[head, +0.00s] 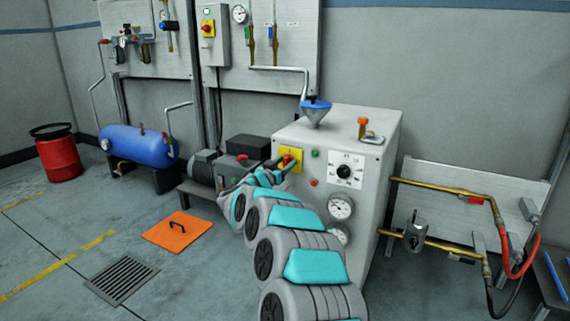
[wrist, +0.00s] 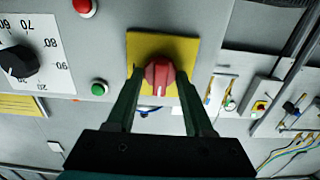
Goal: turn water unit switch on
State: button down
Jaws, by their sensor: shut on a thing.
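A red rotary switch knob (wrist: 160,72) sits on a square yellow plate (wrist: 148,46) on the front of a pale grey cabinet unit (head: 383,130). A pale mark on the knob points toward the bottom of the wrist picture. My gripper (wrist: 158,80) is shut on the knob, with one dark finger on each side of it. In the head view the yellow plate (head: 297,155) shows at the upper left of the cabinet front, and my gripper (head: 281,165) reaches it, partly hiding the knob.
Beside the switch are a black dial (head: 344,171), a green button (head: 315,154) and a red button (head: 314,183). Gauges (head: 341,207) sit lower. Another red-yellow switch (head: 208,28) is on the wall panel. An orange plate (head: 178,231) lies on the floor.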

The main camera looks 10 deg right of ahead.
jog(key=shift+m, duration=0.3)
jog(key=m, duration=0.3)
jog(key=shift+m+b, duration=0.3)
jog(key=m+b, duration=0.2)
jog(key=m, duration=0.2)
jog(key=shift+s+d+f+m, duration=0.1)
jog(key=shift+m, duration=0.2)
jog(key=shift+f+m+b, duration=0.2)
jog(key=shift+m+b, duration=2.8)
jog(key=shift+m, duration=1.5)
jog(key=shift+d, duration=0.1)
jog(key=shift+c, duration=1.5)
grip_release()
jog(key=shift+r, duration=0.1)
jog(key=shift+s, duration=0.15)
